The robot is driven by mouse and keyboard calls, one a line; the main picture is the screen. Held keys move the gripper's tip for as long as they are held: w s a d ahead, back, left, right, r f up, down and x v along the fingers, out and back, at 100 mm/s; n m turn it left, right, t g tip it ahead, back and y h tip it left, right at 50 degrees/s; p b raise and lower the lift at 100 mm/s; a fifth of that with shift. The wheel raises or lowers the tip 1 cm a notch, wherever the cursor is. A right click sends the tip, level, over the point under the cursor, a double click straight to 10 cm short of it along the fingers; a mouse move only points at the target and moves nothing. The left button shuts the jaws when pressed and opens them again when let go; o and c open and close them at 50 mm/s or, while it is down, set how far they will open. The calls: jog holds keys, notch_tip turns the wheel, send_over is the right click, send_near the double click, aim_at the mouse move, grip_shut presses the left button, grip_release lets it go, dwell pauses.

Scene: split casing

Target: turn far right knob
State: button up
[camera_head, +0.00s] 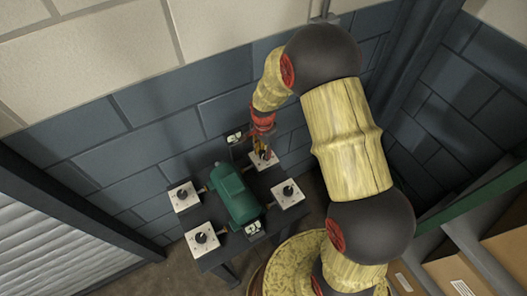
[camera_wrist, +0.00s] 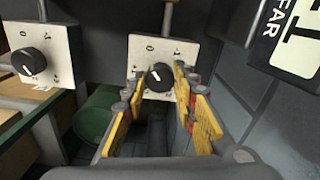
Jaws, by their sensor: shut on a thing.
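The far right knob (camera_wrist: 160,78) is black with a pale pointer mark, on a white plate (camera_wrist: 148,47) printed with numbers. It is in the middle of the wrist view, where its pointer leans to the upper left. My gripper (camera_wrist: 160,72) has its yellow fingers on both sides of this knob and is shut on it. In the head view my gripper (camera_head: 262,148) is over the far right plate (camera_head: 268,164) and hides most of the knob.
A green casing (camera_head: 234,194) lies mid-table. Other knobs are at far left (camera_head: 183,195), near left (camera_head: 202,237) and near right (camera_head: 288,190). A FAR sign (camera_wrist: 290,35) and a brick wall (camera_head: 150,105) are close to my gripper. Boxes (camera_head: 455,285) stand at right.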

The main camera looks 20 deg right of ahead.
jog(key=n, duration=0.4)
jog(key=shift+w+n, duration=0.1)
jog(key=shift+n, duration=0.2)
jog(key=n, duration=0.3)
jog(key=shift+n, duration=0.4)
jog(key=n, duration=1.3)
jog(key=shift+n, duration=0.3)
jog(key=n, duration=0.3)
jog(key=shift+n, duration=0.3)
jog(key=n, duration=0.4)
jog(key=shift+n, duration=2.1)
